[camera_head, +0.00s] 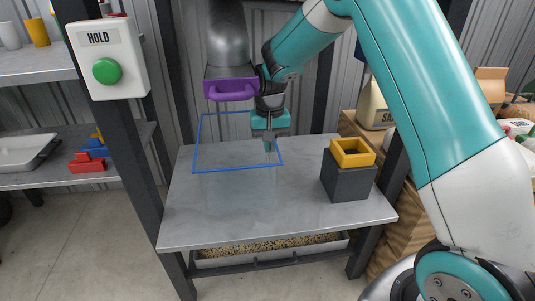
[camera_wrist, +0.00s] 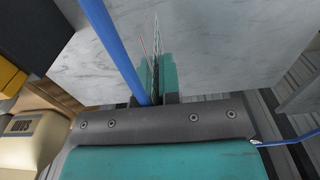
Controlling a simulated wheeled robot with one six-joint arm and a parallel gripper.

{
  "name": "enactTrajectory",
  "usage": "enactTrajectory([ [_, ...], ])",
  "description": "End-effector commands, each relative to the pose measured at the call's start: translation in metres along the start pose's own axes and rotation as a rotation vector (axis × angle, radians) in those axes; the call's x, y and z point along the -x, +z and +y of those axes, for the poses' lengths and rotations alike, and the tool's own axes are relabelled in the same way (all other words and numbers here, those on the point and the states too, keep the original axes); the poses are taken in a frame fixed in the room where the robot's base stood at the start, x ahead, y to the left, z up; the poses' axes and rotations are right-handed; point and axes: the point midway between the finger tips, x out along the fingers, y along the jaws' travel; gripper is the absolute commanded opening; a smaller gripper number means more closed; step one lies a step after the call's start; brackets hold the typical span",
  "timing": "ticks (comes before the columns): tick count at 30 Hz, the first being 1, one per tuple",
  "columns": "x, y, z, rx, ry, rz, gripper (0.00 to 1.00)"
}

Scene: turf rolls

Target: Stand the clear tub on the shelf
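The clear tub shows mainly as a thin blue rim (camera_head: 236,170) over the grey work table; its see-through walls and base are hard to make out. My gripper (camera_head: 270,145) points down at the right side of this rim. In the wrist view the blue rim (camera_wrist: 115,45) runs in to my gripper (camera_wrist: 156,75), whose teal fingers are close together with the tub's edge between them. Whether the tub's base touches the table cannot be told. The shelf unit at the left has an upper board (camera_head: 30,66) and a lower board (camera_head: 125,142).
On the table (camera_head: 285,215) stands a dark block with a yellow open box (camera_head: 352,152) on top. The lower shelf holds a metal tray (camera_head: 28,153) and coloured bricks (camera_head: 88,160); cups (camera_head: 37,32) stand above. A post with a HOLD box (camera_head: 106,58) stands between shelf and table.

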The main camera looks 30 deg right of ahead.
Motion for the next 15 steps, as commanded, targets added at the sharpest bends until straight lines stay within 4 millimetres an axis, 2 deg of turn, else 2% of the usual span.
enactTrajectory([
  [1, -0.016, 0.001, -0.001, 0.003, 0.000, -0.001, 0.00],
  [5, -0.029, 0.001, -0.002, 0.005, -0.001, 0.001, 0.00],
  [15, -0.028, 0.001, -0.003, 0.005, -0.001, 0.000, 0.00],
])
